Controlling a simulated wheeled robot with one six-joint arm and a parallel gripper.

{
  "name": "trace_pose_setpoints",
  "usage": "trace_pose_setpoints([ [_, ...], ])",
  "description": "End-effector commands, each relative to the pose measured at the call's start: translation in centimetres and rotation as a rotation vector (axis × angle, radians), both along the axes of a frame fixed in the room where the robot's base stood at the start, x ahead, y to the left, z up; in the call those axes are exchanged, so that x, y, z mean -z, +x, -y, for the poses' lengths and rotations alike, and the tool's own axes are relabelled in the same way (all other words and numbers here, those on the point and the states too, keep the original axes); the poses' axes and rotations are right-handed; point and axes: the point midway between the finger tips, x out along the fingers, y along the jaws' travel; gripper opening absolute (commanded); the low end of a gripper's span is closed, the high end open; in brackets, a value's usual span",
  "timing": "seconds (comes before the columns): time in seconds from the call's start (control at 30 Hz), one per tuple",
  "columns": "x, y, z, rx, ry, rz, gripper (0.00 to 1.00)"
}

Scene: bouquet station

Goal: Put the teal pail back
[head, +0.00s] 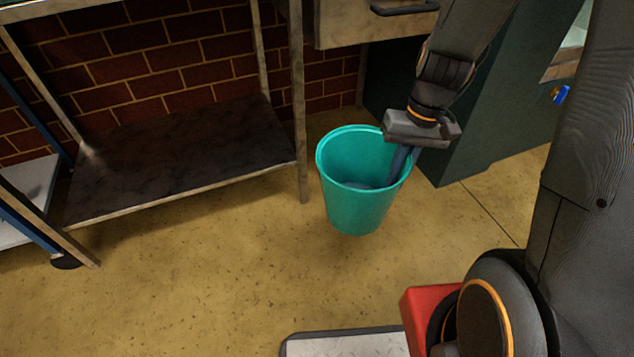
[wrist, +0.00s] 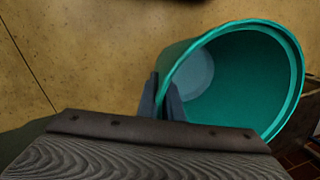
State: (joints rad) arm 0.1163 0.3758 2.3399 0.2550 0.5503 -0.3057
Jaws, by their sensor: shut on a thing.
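The teal pail (head: 350,205) hangs roughly upright, apparently just above the floor, in the middle of the head view. It also fills the upper right of the wrist view (wrist: 250,85), where I look into its open mouth. My gripper (head: 402,165) is shut on the pail's right wall near the rim, one finger inside and one outside. In the wrist view the fingers (wrist: 160,98) straddle the near wall. The inside looks empty, with a paler bottom. The outer finger is mostly hidden behind the pail in the head view.
A metal table's low dark shelf (head: 185,150) is left of the pail, with a table leg (head: 300,120) close beside it. A dark green cabinet (head: 480,125) stands behind to the right. A blue-framed stand (head: 25,215) is at far left.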

Motion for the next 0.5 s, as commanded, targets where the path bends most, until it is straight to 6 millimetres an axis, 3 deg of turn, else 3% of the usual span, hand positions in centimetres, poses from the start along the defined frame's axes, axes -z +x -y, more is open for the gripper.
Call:
trace_pose_setpoints([
  [0.17,1.3,3.6,0.2,0.106,0.002,0.003,0.0],
  [0.27,2.7,6.9,-0.1,0.209,0.003,0.004,0.0],
  [0.5,7.4,17.0,-0.5,0.567,0.006,0.005,0.0],
])
